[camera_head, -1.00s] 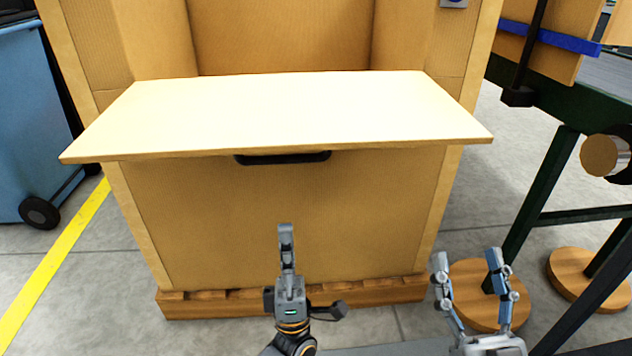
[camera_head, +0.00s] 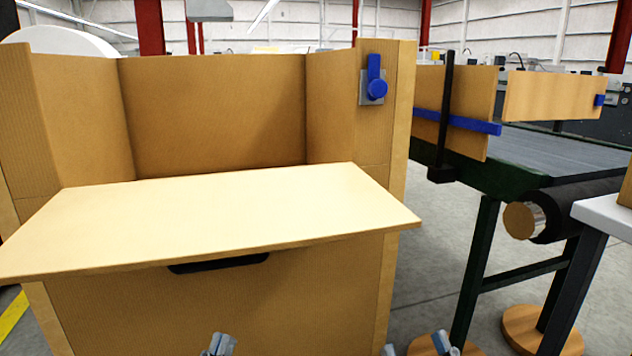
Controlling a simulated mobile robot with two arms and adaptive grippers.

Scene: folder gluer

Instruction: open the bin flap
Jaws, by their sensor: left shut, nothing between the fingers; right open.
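The bin flap (camera_head: 215,215) is a pale board on the front of the large cardboard bin (camera_head: 220,310). It lies about level and juts out towards me, with the bin's open top compartment behind it. A dark handle (camera_head: 218,263) shows just under its front edge, partly hidden by it. A blue latch (camera_head: 376,85) on a grey plate sits on the bin's right wall. My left gripper (camera_head: 220,345) is shut and empty at the bottom edge, in front of the bin and below the flap. My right gripper (camera_head: 415,346) is open and empty, lower right; only its fingertips show.
A green-framed conveyor (camera_head: 560,150) with upright boards and a roller (camera_head: 535,220) stands to the right. Wooden round feet (camera_head: 535,330) carry its legs. A white-topped table (camera_head: 605,215) is at the right edge. Grey floor lies open between bin and conveyor.

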